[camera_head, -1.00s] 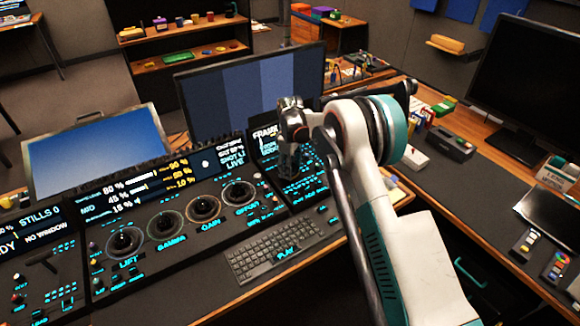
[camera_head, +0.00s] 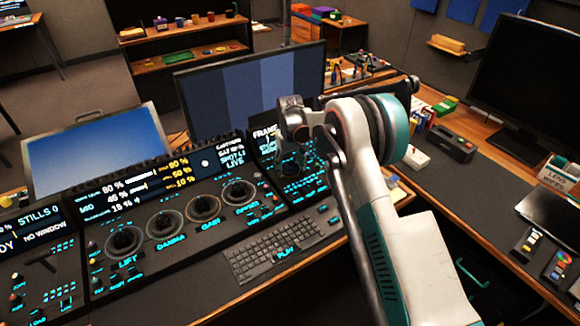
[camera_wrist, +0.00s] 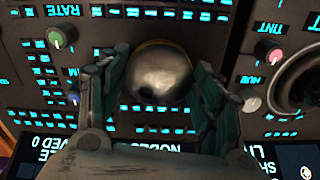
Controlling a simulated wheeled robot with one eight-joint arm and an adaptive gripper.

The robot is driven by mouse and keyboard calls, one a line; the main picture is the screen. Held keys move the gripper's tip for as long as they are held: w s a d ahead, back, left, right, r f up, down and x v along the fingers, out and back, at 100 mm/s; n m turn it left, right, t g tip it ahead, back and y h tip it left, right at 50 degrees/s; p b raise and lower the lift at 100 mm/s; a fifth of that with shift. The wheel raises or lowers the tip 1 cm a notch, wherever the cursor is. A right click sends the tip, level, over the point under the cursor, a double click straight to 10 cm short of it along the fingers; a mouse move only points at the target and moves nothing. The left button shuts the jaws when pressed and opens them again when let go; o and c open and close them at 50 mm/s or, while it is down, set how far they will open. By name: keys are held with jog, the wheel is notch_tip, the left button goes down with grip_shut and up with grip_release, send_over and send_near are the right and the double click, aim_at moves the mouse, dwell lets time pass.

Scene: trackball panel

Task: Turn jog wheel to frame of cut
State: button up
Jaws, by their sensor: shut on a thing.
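The jog wheel (camera_wrist: 158,76) is a rounded, worn grey metal knob in the middle of the wrist view. A thin yellowish edge shows along its top. My gripper (camera_wrist: 161,62) has one teal-padded finger on each side of it and is shut on it. In the head view my gripper (camera_head: 291,165) is down over the right-hand panel, and my wrist and the gripper hide the wheel. A screen (camera_head: 266,134) with a "FRAME" heading stands behind the gripper. Its text is partly covered, and I cannot read a frame number.
Small knobs flank the wheel: a green-capped one (camera_wrist: 62,37) marked RATE and a blue one (camera_wrist: 54,99) at left, and a pink one (camera_wrist: 277,56) at right. A larger dial (camera_wrist: 300,80) is at the right edge. A keyboard (camera_head: 272,252) lies in front of the panel.

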aim_at(289, 168)
jog(key=shift+m, duration=1.4)
jog(key=o, duration=1.1)
jog(key=shift+c, duration=0.2)
notch_tip(289, 168, up, 12)
